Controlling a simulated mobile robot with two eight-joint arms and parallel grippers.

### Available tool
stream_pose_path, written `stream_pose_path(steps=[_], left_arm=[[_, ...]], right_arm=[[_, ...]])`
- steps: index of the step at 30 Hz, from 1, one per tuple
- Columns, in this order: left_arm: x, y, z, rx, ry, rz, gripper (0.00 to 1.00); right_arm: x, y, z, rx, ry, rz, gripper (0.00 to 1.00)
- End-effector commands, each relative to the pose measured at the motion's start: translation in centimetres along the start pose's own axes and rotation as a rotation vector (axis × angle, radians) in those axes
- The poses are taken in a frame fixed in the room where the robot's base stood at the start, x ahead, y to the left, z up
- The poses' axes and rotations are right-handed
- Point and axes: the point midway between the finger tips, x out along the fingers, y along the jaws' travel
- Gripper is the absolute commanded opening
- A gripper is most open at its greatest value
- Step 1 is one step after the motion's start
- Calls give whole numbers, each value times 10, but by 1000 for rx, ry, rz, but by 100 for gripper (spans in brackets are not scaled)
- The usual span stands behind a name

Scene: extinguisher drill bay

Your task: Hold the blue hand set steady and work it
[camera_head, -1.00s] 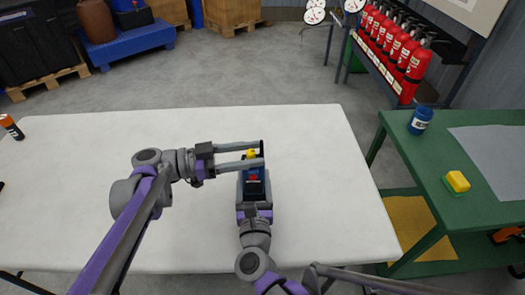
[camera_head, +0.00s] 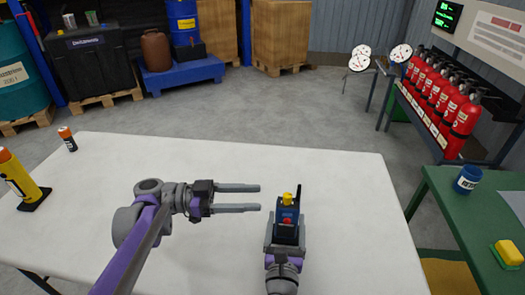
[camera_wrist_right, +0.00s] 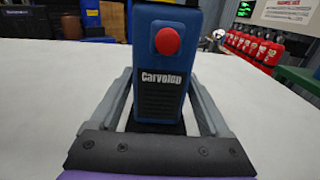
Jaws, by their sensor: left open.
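The blue hand set (camera_head: 287,231) has a yellow knob (camera_head: 287,199), a black antenna (camera_head: 299,200) and a red button (camera_head: 287,219). It stands upright in my right gripper (camera_head: 286,222), above the white table. In the right wrist view the hand set (camera_wrist_right: 157,75) shows its red button (camera_wrist_right: 167,40), and my right gripper's fingers (camera_wrist_right: 163,100) are shut on its sides; its top is cut off there. My left gripper (camera_head: 259,198) is open and empty, its fingers pointing right, a little left of the knob and apart from it.
The white table (camera_head: 340,190) is mostly clear. An orange-and-black can (camera_head: 67,139) and a yellow cylinder (camera_head: 22,180) stand at its left. The green table (camera_head: 465,220) at right holds a blue jar (camera_head: 468,179) and a yellow block (camera_head: 509,253). Red extinguishers (camera_head: 460,125) line the rack behind.

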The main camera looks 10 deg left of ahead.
Motion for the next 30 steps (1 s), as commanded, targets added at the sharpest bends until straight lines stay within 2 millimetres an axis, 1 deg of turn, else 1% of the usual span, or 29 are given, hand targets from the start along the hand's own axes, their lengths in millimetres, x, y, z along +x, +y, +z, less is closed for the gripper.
stream_pose_path(steps=[1,2,3,10,14,17,24,27,30], left_arm=[[0,0,0,0,0,0,56],[0,0,0,0,0,0,56],[0,0,0,0,0,0,56],[0,0,0,0,0,0,56],[0,0,0,0,0,0,56],[0,0,0,0,0,0,56],[0,0,0,0,0,0,56],[0,0,0,0,0,0,56],[0,0,0,0,0,0,56]], right_arm=[[0,0,0,0,0,0,91],[0,0,0,0,0,0,97],[0,0,0,0,0,0,100],[-1,0,0,0,0,0,100],[-11,0,0,0,0,1,100],[-28,1,0,2,0,3,100],[-80,1,0,2,0,5,100],[-98,1,0,2,0,4,100],[-110,1,0,1,-1,4,100]])
